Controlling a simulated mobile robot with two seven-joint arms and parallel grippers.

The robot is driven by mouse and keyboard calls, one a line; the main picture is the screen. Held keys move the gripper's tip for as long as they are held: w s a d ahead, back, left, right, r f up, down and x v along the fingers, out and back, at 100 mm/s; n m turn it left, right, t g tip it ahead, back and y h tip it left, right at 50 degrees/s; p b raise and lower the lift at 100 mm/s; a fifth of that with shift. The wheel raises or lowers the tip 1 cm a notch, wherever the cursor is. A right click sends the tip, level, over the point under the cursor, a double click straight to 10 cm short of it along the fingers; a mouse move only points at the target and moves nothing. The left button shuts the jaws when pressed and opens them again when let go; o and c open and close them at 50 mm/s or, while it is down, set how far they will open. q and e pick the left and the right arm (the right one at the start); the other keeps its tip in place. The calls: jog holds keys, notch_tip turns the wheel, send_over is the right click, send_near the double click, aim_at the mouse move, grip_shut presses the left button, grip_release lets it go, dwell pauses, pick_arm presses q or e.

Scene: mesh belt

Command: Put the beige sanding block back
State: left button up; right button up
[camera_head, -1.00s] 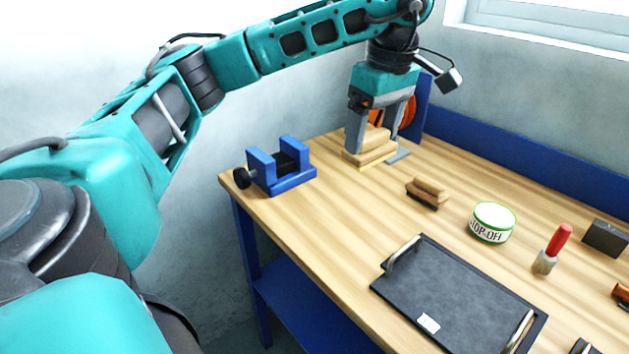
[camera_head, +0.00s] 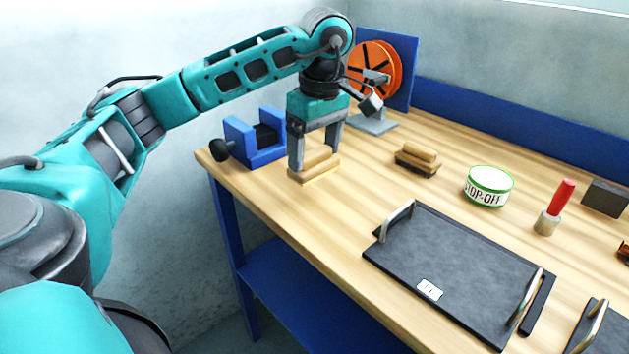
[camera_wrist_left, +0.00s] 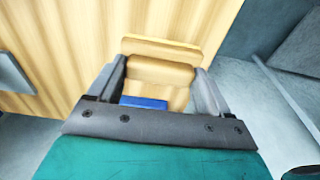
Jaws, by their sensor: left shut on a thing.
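The beige sanding block (camera_head: 318,170) has a rounded wooden grip on a flat, pale yellowish base. My left gripper (camera_head: 317,155) points down and is shut on its grip, one finger at each end. The block is near the left end of the bench, just right of the blue vise; I cannot tell whether its base touches the bench top. In the left wrist view the block (camera_wrist_left: 160,72) sits between the fingers of the left gripper (camera_wrist_left: 160,85), with the wood surface beyond it. My right gripper is not in view.
The blue vise (camera_head: 268,154) stands close left. An orange reel (camera_head: 388,66) stands behind. A dark-based wooden brush (camera_head: 417,160), a STOP-OFF tin (camera_head: 489,187), a red-handled tool (camera_head: 561,197) and a black tray (camera_head: 450,275) lie to the right. Bare wood (camera_head: 335,215) lies in front.

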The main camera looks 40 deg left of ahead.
aim_at(316, 164)
pick_arm(q)
jog(key=shift+f+b, duration=0.3)
jog(key=shift+f, duration=2.2)
jog(key=shift+f, duration=0.2)
jog(key=o, duration=0.9)
